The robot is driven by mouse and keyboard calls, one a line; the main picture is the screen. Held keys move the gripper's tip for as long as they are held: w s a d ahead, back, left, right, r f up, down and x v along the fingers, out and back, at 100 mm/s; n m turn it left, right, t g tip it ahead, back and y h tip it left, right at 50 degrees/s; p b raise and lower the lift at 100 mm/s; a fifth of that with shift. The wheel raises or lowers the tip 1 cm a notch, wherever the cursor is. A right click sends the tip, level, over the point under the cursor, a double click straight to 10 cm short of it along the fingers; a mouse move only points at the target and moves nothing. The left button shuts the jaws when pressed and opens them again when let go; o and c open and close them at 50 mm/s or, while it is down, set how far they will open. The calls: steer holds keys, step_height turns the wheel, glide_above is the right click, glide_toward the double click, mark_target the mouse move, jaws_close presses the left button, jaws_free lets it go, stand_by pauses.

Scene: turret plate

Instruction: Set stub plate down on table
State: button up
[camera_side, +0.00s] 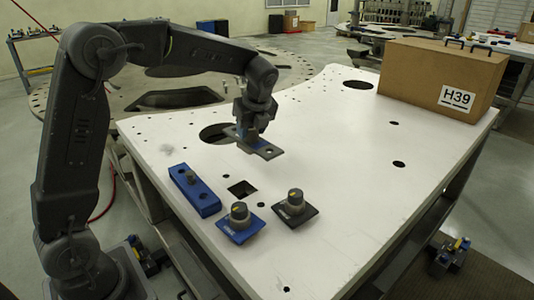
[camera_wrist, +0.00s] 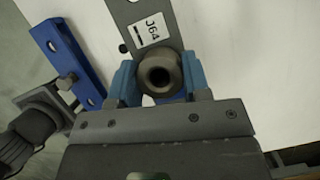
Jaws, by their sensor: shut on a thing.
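The stub plate (camera_side: 266,150) is a flat grey plate with a hole near its end and a round stub on top. My gripper (camera_side: 250,133) is shut on the stub. The plate is just above or on the white table (camera_side: 340,200), near the large round hole; I cannot tell whether it touches. In the wrist view the blue fingers of my gripper (camera_wrist: 158,80) clasp the dark round stub (camera_wrist: 160,75) from both sides. The plate (camera_wrist: 128,14) extends beyond it, with a white label reading J64. The plate's near part is hidden by the gripper.
A blue bar with a peg (camera_side: 194,190) lies left of the plate and also shows in the wrist view (camera_wrist: 62,50). A blue plate with a knob (camera_side: 240,229) and a black one (camera_side: 295,212) stand in front. A cardboard box (camera_side: 420,75) stands back right. The table's right middle is clear.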

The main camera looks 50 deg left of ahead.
mark_target(266, 141)
steer(key=w+d+f, duration=0.2)
steer(key=d, duration=0.1)
steer(key=shift+w+d+f, duration=0.2)
steer(key=shift+w+f, duration=0.05)
steer(key=shift+w, duration=0.05)
steer(key=shift+f, duration=2)
steer(key=shift+f, duration=0.15)
steer(key=o, duration=1.3)
steer(key=shift+c, duration=0.2)
